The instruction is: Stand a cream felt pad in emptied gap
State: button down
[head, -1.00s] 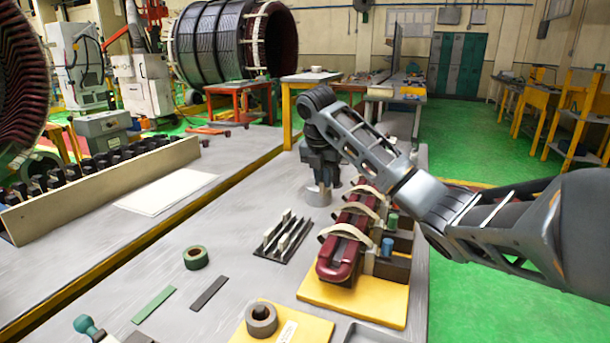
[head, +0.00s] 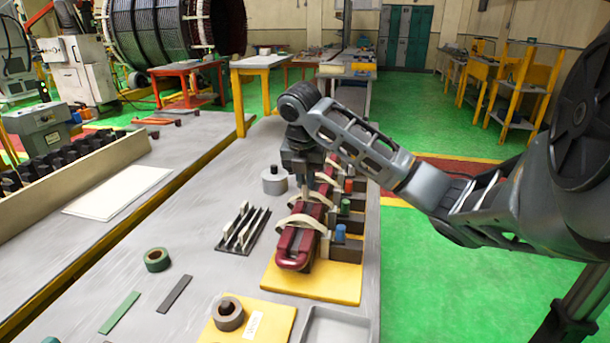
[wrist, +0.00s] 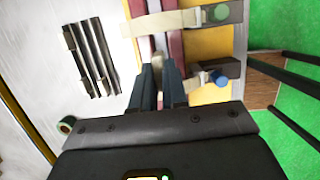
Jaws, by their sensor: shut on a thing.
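The dark red coil (head: 297,246) lies lengthwise on a yellow board, with cream bands (head: 300,222) arched across it. My gripper (head: 325,182) points down over the coil's far part. In the wrist view its two fingers (wrist: 158,88) straddle the middle line between the coil's red bars (wrist: 176,44). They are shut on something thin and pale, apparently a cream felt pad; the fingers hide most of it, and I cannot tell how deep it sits. Several cream pads stand in the dark slotted rack (head: 243,232) left of the coil, also seen in the wrist view (wrist: 92,58).
Dark blocks with blue (head: 340,233), green and red knobs line the coil's right side. A pale cylinder (head: 275,181) stands behind the rack. A green tape roll (head: 157,260), flat strips and a grey ring (head: 228,314) lie nearer. Table between rack and left edge is mostly clear.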

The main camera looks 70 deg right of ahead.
aim_at(305, 198)
jog(key=shift+f, duration=0.8)
jog(key=shift+f+b, duration=1.85)
jog(key=shift+f, duration=0.75)
jog(key=c, duration=1.1)
grip_release()
jog(key=v, duration=0.7)
jog(key=shift+r+p, duration=0.4)
jog(key=shift+a, duration=0.1)
jog(key=shift+s, duration=0.15)
